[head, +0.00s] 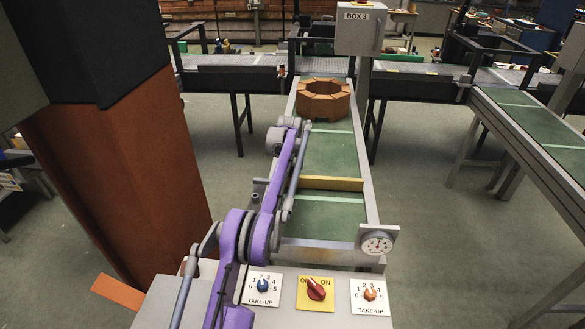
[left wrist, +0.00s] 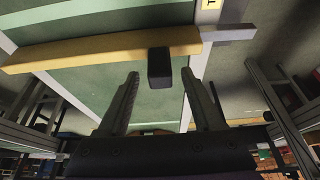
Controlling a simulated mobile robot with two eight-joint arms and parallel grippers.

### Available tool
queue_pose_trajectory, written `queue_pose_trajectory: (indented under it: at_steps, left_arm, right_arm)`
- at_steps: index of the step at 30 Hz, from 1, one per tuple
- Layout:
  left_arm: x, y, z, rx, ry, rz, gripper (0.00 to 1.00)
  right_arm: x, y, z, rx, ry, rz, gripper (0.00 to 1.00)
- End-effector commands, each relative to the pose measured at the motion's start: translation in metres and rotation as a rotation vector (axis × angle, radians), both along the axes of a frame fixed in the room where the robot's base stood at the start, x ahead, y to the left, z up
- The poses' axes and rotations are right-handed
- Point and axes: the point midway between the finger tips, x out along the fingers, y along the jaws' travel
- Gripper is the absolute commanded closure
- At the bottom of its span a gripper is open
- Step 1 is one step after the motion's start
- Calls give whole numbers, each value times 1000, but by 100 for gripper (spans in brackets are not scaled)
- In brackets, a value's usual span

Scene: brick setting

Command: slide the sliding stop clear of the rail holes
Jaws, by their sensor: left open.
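The sliding stop shows in the head view as a yellow bar (head: 332,183) lying across the green belt, its left part hidden behind my left arm. In the left wrist view the yellow bar (left wrist: 100,50) runs across the upper part, with a dark block-shaped knob (left wrist: 159,68) on it. A grey end piece (left wrist: 228,33) reaches over the rail (left wrist: 203,62). My left gripper (head: 286,214) is at the belt's left side; in the left wrist view its open fingers (left wrist: 160,92) point toward the knob, with no grip visible. I cannot make out the rail holes. My right gripper is out of view.
A ring of bricks (head: 323,98) stands farther up the belt (head: 325,155). A dial gauge (head: 377,243) sits at the near right corner. A control panel (head: 335,312) with knobs is in front. A brown pillar (head: 130,170) rises on the left.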

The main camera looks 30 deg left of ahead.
Motion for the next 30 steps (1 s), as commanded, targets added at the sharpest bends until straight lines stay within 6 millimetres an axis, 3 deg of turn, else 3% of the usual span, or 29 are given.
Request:
queue_pose_trajectory:
  at_steps: [6, 12, 26, 30]
  left_arm:
    - [-16, -9, 43, 0, 0, 0, 32]
    - [-25, -14, 69, 0, 0, 0, 32]
    - [-28, -16, 77, 0, 0, -1, 32]
    - [-33, -30, 87, 1, -3, -17, 32]
  right_arm:
    - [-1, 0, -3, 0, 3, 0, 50]
    - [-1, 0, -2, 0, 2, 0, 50]
    - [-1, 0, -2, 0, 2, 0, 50]
    - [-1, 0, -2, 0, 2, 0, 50]
